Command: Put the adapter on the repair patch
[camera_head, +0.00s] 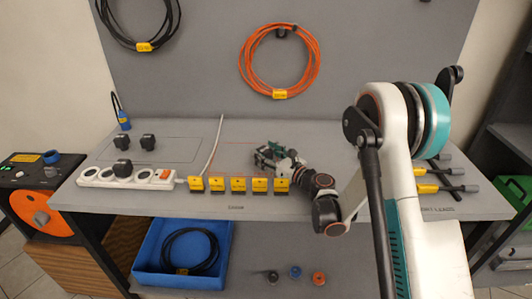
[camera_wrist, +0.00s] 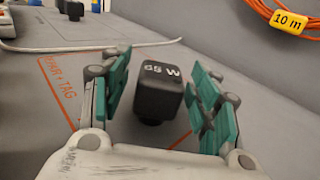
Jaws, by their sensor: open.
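A black block adapter marked "65 W" (camera_wrist: 158,88) sits between the two teal fingers of my gripper (camera_wrist: 160,95) in the wrist view. The fingers are open, with a gap on each side of it. The repair patch is an orange outline on the grey bench, lettered "REPAIR + TAG" (camera_wrist: 58,78); its lines show left of and below the adapter. Whether the adapter touches the bench is hard to tell. In the head view my gripper (camera_head: 270,155) is low over the bench by the orange outline (camera_head: 240,144), and it hides the adapter there.
Yellow-and-black tags (camera_head: 238,185) line the front edge. Orange cable (camera_head: 243,62) hangs on the back panel.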

